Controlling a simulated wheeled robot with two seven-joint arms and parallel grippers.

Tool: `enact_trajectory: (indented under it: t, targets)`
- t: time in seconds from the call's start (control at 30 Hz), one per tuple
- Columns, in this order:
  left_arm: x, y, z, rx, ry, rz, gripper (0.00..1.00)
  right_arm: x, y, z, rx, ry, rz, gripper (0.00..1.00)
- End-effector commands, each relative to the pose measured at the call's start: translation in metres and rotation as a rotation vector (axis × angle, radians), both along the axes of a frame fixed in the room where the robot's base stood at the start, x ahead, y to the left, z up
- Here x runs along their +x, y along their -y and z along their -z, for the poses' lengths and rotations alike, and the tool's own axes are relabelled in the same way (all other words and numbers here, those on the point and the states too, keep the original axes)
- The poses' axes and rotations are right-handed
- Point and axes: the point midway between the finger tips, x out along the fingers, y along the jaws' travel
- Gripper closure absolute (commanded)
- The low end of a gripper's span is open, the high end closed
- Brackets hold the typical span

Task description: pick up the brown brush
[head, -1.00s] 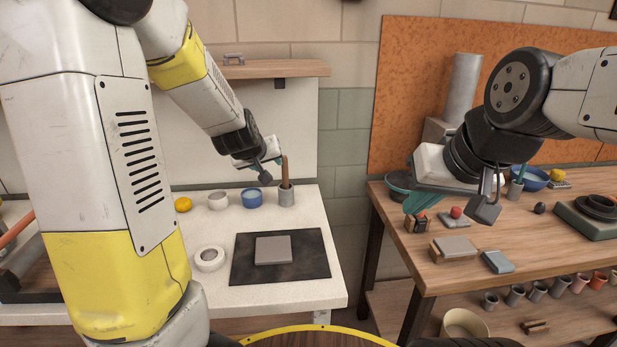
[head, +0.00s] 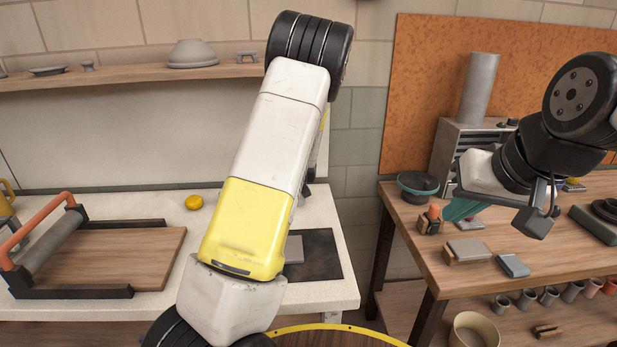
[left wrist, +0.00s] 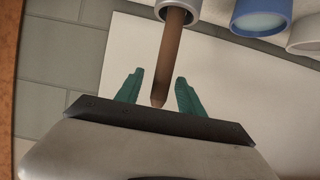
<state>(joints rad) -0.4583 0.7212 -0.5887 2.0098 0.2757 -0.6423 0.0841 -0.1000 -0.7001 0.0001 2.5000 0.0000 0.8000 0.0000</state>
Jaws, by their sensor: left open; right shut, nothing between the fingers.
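The brown brush (left wrist: 173,48) shows in the left wrist view with its handle sticking out of a grey cup (left wrist: 181,9). My left gripper (left wrist: 160,77) is open, and its two teal fingers lie on either side of the handle's end in that view. I cannot tell whether they touch it; gaps show on both sides. In the head view my left arm hides the brush, the cup and the left gripper. My right gripper (head: 462,209) is shut and empty over the wooden table at the right.
A blue cup (left wrist: 261,14) stands beside the grey cup. On the white table are a dark mat (head: 319,262), a yellow sponge (head: 194,202) and a slab roller (head: 100,256). The wooden table (head: 440,289) at the right holds several small items.

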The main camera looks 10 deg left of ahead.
Motion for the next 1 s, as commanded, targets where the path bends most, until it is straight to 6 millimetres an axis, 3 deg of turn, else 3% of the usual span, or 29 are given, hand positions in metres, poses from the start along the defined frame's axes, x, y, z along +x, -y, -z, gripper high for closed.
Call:
enact_trajectory:
  t: [0.13,0.4,0.63,1.0]
  targets:
    - [0.015,-0.004,0.007,0.0,0.0,0.0,0.55,0.0,0.0,0.0,0.0,0.0,0.0,1.0]
    - [0.018,-0.005,0.008,-0.002,-0.001,0.001,0.55,0.0,0.0,0.0,0.0,0.0,0.0,1.0]
    - [0.018,-0.005,0.007,-0.001,0.0,0.001,1.0,0.0,0.0,0.0,0.0,0.0,0.0,1.0]
    - [0.018,-0.005,0.004,-0.001,0.001,0.001,1.0,0.0,0.0,0.0,0.0,0.0,0.0,1.0]
